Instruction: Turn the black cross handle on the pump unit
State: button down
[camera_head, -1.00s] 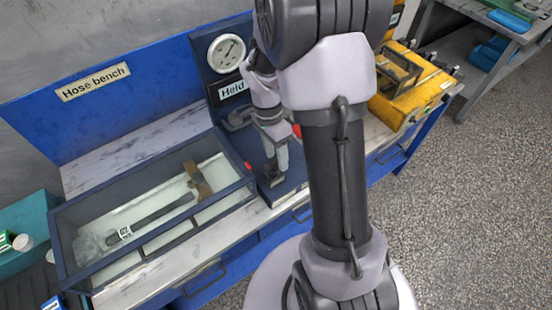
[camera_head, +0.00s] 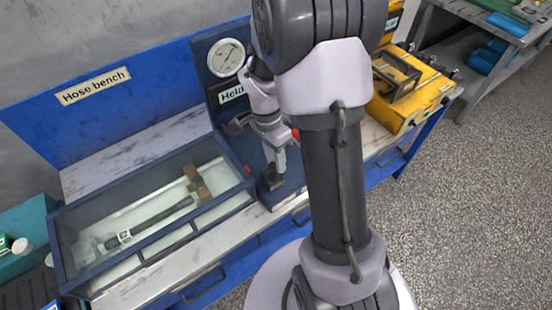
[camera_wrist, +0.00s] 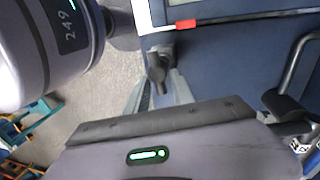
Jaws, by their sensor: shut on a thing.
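The pump unit is the dark blue block (camera_head: 287,188) on the bench, with a blue back panel behind it. My gripper (camera_head: 272,168) points down at its front part. The black cross handle (camera_head: 271,181) shows as a small dark shape at the fingertips. In the wrist view the handle (camera_wrist: 157,66) stands out between the two grey fingers of my gripper (camera_wrist: 160,90), which are shut on it. My gripper's body hides part of the handle there.
A pressure gauge (camera_head: 226,57) sits on the panel above. A red-tipped lever (camera_wrist: 184,26) lies close to the handle. A glass-topped hose box (camera_head: 75,212) stands to the left, a yellow machine (camera_head: 420,98) to the right. Floor is clear at right.

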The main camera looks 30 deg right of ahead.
jog(key=n, duration=0.3)
jog(key=n+h, duration=0.1)
jog(key=n, duration=0.1)
jog(key=shift+w+a, duration=0.15)
jog(key=shift+w, duration=0.1)
jog(key=n, duration=0.3)
jog(key=shift+w+a+n+t+p, duration=0.1)
jog(key=shift+a+n+t+p, duration=0.1)
jog(key=shift+n+t+p, duration=0.2)
jog(key=n, duration=0.3)
jog(key=shift+a+t+h, duration=0.2)
jog(key=shift+t+h, duration=0.1)
jog(key=shift+h, duration=0.1)
jog(key=shift+a+n+t, duration=0.15)
jog(key=shift+n+t, duration=0.05)
jog(key=shift+n, duration=1.15)
jog(key=shift+a+n+t, duration=0.15)
jog(key=shift+n+t, duration=0.05)
jog(key=shift+n, duration=1.15)
jog(key=c, duration=1.1)
grip_release()
jog(key=shift+c, duration=0.2)
